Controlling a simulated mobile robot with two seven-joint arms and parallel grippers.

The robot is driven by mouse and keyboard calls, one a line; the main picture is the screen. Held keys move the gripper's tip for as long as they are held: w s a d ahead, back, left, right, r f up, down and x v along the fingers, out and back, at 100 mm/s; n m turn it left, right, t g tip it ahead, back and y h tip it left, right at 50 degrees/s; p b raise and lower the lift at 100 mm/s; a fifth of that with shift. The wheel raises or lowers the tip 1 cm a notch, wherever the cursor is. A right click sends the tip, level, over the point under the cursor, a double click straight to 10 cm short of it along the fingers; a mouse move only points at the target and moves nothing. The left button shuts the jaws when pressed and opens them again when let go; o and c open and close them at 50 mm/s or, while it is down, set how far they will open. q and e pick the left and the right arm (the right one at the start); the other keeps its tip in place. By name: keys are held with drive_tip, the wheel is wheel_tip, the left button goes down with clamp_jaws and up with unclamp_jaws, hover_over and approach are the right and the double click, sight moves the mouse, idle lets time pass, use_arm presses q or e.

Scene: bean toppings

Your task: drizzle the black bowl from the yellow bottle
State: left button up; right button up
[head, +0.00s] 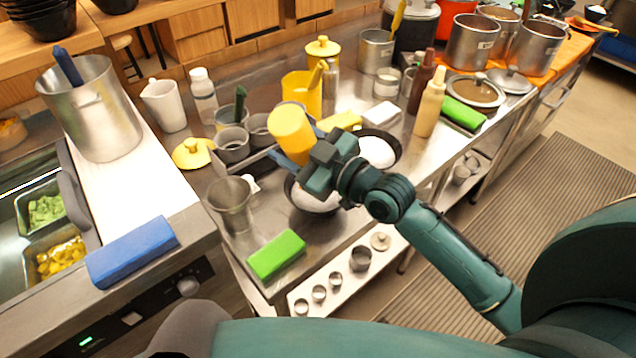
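My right gripper (306,166) is closed around a yellow bottle (291,128), a thick yellow cylinder. The bottle is tilted, with one round end toward the camera; its lower end and nozzle are hidden by the gripper. Below the gripper is a black bowl (292,193) with white contents, partly covered by the gripper and wrist. A second black bowl (398,151) with white contents sits just right of the wrist. I cannot tell whether anything flows from the bottle. My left gripper is not in view.
A pale yellow squeeze bottle (430,104) and a dark red bottle (420,84) stand at the right. Metal cups (233,145) and a yellow lid (193,153) are at the left. A green block (276,254) lies at the counter's front; a blue block (132,251) lies left.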

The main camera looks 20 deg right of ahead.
drive_tip(key=shift+r, duration=0.1)
drive_tip(key=shift+r+p, duration=0.6)
drive_tip(key=shift+r, duration=0.7)
